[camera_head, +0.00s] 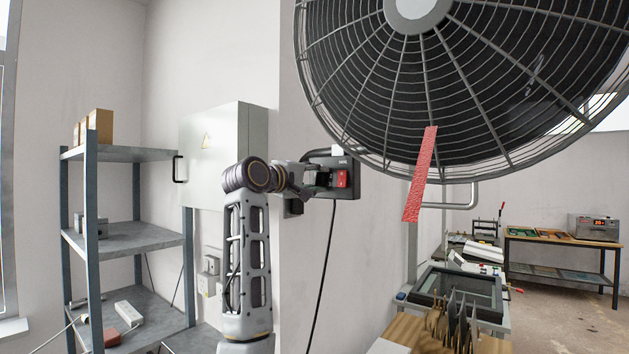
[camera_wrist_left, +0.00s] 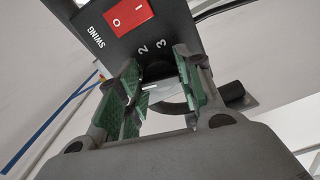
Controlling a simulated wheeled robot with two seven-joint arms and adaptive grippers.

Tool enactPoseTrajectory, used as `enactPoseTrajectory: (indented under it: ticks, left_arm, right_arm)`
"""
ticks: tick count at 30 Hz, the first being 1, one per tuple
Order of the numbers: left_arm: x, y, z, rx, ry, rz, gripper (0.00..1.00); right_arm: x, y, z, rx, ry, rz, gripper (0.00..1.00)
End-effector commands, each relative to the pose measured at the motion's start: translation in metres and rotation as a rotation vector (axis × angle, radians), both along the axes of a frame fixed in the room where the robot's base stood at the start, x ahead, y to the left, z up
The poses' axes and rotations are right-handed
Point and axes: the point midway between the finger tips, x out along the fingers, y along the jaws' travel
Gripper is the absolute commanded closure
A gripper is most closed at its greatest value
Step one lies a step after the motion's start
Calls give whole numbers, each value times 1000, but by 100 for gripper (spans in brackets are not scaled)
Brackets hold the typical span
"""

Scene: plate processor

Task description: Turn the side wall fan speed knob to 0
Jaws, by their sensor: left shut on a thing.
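The large wall fan (camera_head: 480,75) fills the upper right of the head view. Its black control box (camera_head: 352,188) sits on the wall below left of the fan, with a red rocker switch (camera_head: 342,179). In the left wrist view the box (camera_wrist_left: 110,12) shows the red switch (camera_wrist_left: 128,15), the word SWING and the numbers 2 and 3. My left gripper (camera_head: 312,181) is at the box's left side. In the left wrist view its green-padded fingers (camera_wrist_left: 160,82) are shut on the speed knob (camera_wrist_left: 167,90), partly hidden between them. I cannot read the knob's setting. My right gripper is not in view.
A red ribbon (camera_head: 420,175) hangs from the fan. A black cable (camera_head: 325,270) runs down the wall. A grey cabinet (camera_head: 215,150) and metal shelves (camera_head: 130,240) stand left. Workbenches (camera_head: 560,245) stand at the right, with open floor (camera_head: 575,320) before them.

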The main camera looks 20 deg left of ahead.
Motion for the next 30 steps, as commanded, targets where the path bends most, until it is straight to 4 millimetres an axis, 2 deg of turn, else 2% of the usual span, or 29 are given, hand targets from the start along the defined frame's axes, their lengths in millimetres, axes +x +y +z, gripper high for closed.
enactPoseTrajectory:
  ticks: [11, 26, 27, 30]
  left_arm:
    - [0, 1, 0, -183, 66, 1, 88]
    - [0, 1, 0, -208, 77, 1, 88]
    - [0, 1, 0, -207, 76, 1, 62]
    - [0, 1, 0, -207, 76, 1, 49]
  right_arm:
    - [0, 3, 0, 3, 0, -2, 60]
    - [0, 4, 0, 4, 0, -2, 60]
    - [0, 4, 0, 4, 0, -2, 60]
    - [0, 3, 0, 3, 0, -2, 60]
